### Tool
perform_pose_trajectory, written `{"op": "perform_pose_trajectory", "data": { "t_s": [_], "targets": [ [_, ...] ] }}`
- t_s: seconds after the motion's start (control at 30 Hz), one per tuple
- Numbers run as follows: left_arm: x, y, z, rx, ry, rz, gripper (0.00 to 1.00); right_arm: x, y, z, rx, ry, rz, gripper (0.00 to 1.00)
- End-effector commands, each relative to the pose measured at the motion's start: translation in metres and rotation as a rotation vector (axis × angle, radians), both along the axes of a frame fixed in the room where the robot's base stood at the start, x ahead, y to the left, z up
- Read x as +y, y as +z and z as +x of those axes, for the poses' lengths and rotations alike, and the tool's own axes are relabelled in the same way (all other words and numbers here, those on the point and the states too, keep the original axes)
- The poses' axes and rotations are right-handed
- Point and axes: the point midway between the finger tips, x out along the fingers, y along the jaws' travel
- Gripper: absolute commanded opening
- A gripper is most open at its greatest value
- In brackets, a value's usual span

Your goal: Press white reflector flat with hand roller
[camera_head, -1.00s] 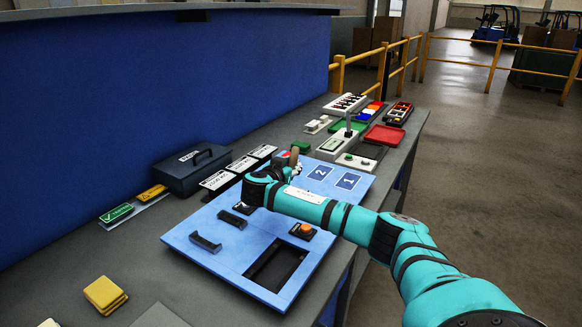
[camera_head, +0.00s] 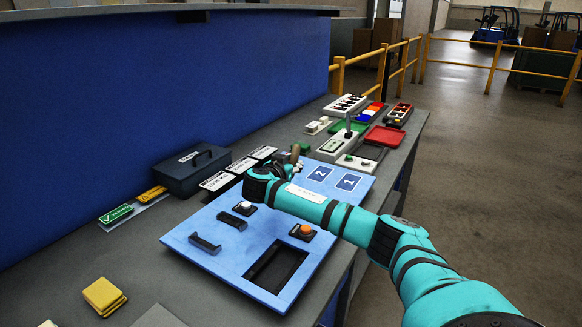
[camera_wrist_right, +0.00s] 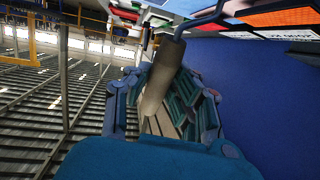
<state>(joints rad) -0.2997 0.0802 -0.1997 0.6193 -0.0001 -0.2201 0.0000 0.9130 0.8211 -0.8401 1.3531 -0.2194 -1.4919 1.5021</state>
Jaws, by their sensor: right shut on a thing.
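The white reflector (camera_head: 246,206) sits on a small dark mount on the blue panel (camera_head: 222,262). I cannot tell whether it lies fully flat. My right gripper (camera_head: 286,167) is just beyond it to the upper right, above the panel and apart from the reflector. The gripper is shut on the hand roller, whose tan handle (camera_head: 295,153) shows past the fingers. In the right wrist view the roller's handle (camera_wrist_right: 161,78) stands between the fingers and its bent metal rod (camera_wrist_right: 205,20) runs up right. The roller's drum is not clearly visible. My left gripper is out of view.
An orange reflector (camera_head: 304,231) sits on another dark mount, near a dark rectangular recess (camera_head: 275,267) and black brackets (camera_head: 204,243). A dark case (camera_head: 192,170) and white label plates stand behind the panel. Yellow blocks (camera_head: 103,294) lie front left. Trays (camera_head: 384,136) and devices fill the far end.

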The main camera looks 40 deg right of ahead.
Motion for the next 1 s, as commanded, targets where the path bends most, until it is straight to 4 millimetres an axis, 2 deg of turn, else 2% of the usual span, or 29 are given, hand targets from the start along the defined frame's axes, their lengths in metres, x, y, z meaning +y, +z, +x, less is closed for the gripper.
{"op": "perform_pose_trajectory", "data": {
  "t_s": [0.53, 1.0],
  "targets": [
    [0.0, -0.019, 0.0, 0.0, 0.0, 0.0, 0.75, -0.026, -0.001, 0.007, -0.002, -0.001, 0.001, 0.0],
    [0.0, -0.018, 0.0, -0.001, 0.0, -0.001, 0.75, -0.027, 0.001, 0.008, -0.002, -0.001, 0.0, 0.0]
  ]
}}
